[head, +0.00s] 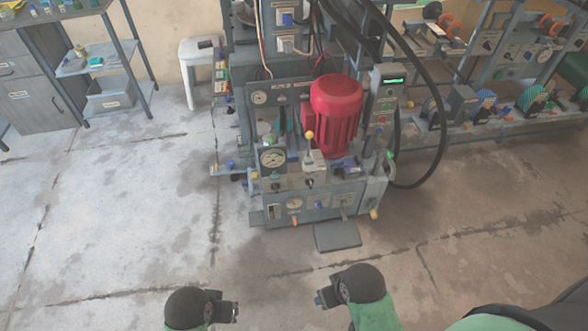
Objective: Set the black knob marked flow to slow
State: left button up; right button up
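The plate press stands ahead, with a grey hydraulic unit (325,203) at its foot. Small dark knobs show on the unit's upper front, one near the middle (309,183) and one at the left (276,187). Their markings are too small to read, so I cannot tell which is the flow knob or how it is set. My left gripper (233,311) and my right gripper (321,298) are at the bottom of the head view, well short of the unit and touching nothing. Their fingers are too small to tell open from shut.
A black hose (436,150) loops at the right. The floor between is clear.

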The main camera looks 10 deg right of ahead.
aim_at(310, 181)
jog(key=z, duration=0.4)
jog(key=k+j+z, duration=0.1)
jog(key=z, duration=0.3)
jog(key=k+z, duration=0.4)
jog(key=z, duration=0.4)
jog(key=k+l, duration=0.05)
